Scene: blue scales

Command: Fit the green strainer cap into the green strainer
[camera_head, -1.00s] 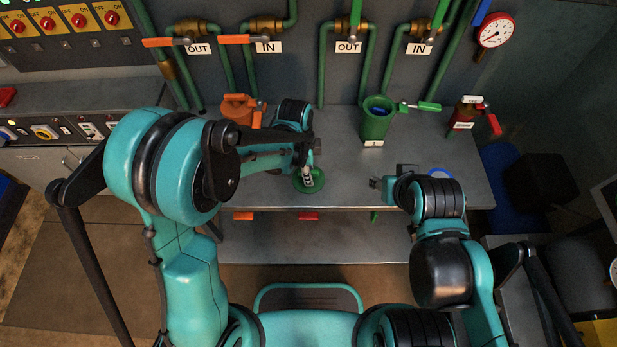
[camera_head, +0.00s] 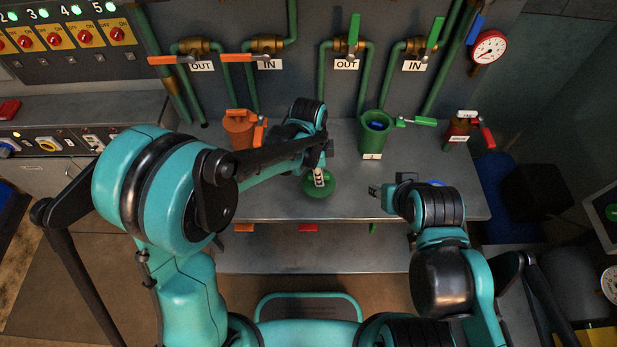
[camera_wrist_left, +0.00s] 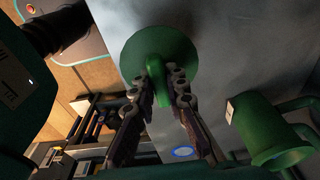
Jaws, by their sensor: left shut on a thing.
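The green strainer cap (camera_head: 319,187) is a round disc with a handle. My left gripper (camera_head: 319,174) is shut on the handle, with the disc over the front part of the metal table. The left wrist view shows the cap (camera_wrist_left: 150,45) with its handle between the two fingers (camera_wrist_left: 163,88). The green strainer (camera_head: 374,143) stands upright on the table, right of and behind the cap, with an open top and something blue inside. It also shows in the left wrist view (camera_wrist_left: 262,130), apart from the cap. My right gripper (camera_head: 384,191) is at the table's front right; its jaw opening is unclear.
An orange strainer (camera_head: 239,131) stands left of my left gripper, a red one (camera_head: 460,130) at the right. Green pipes and valve handles (camera_head: 353,30) line the back wall. A blue ring (camera_wrist_left: 182,152) lies on the table. The table (camera_head: 270,200) is bare around the cap.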

